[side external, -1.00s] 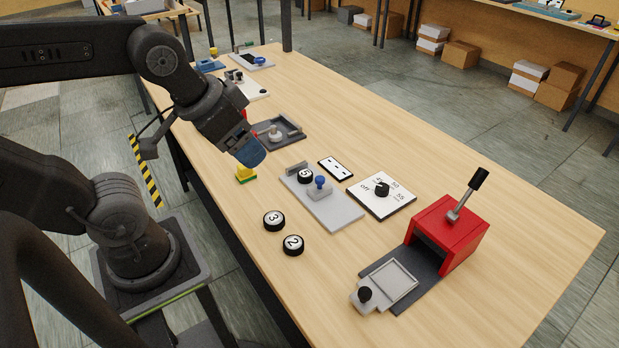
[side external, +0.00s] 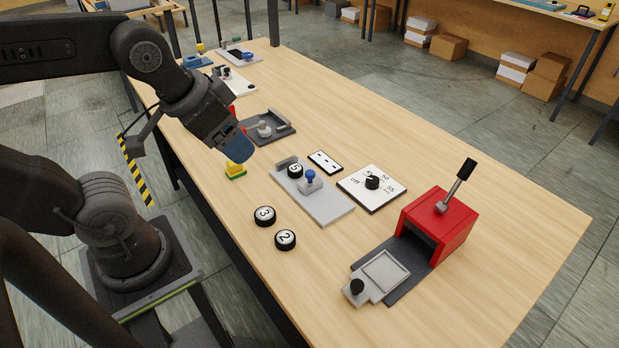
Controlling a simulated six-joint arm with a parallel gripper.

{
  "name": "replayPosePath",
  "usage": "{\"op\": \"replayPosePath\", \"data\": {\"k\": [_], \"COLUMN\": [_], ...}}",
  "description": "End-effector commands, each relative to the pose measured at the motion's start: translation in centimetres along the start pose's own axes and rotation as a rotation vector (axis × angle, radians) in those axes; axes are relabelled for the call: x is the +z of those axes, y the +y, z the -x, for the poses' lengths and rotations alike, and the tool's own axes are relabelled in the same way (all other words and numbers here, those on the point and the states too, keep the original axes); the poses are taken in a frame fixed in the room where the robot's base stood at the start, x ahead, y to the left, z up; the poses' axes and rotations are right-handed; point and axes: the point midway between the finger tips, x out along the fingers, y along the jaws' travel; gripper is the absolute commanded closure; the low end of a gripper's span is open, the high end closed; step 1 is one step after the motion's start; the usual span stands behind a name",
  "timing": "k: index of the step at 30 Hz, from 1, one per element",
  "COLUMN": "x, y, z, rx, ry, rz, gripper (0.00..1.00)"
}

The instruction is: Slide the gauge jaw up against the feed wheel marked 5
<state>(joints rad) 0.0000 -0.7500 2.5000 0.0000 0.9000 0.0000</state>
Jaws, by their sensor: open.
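The gauge is a grey plate (side external: 328,207) with a fixed block (side external: 287,162) at its far left end. The black feed wheel marked 5 (side external: 295,170) lies on the plate beside that block. The grey gauge jaw with its blue knob (side external: 311,177) sits just right of the wheel, very close; I cannot tell whether they touch. My gripper (side external: 240,152) points down to the left of the gauge, above the table and apart from the jaw. It is open, with nothing seen in it; its fingers overlap in this view.
Feed wheels 3 (side external: 265,216) and 2 (side external: 285,240) lie in front of the gauge. A dial plate (side external: 371,190), small black-framed plate (side external: 325,162) and red press (side external: 438,222) are right. A dark tray (side external: 272,129) lies behind.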

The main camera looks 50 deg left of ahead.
Motion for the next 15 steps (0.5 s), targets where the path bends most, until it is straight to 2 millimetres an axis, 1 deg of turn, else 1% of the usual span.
{"op": "replayPosePath", "data": {"k": [8, 11, 13, 15], "x": [0.0, -0.2, -0.9, -2.1], "y": [0.0, -0.1, -0.2, -0.5], "z": [0.0, -0.1, -0.3, -0.7], "rx": [0.000, -0.001, -0.005, -0.010], "ry": [0.000, -0.005, -0.020, -0.046], "rz": [0.000, 0.003, 0.010, 0.022], "gripper": [0.29, 0.38, 0.45, 0.46]}}
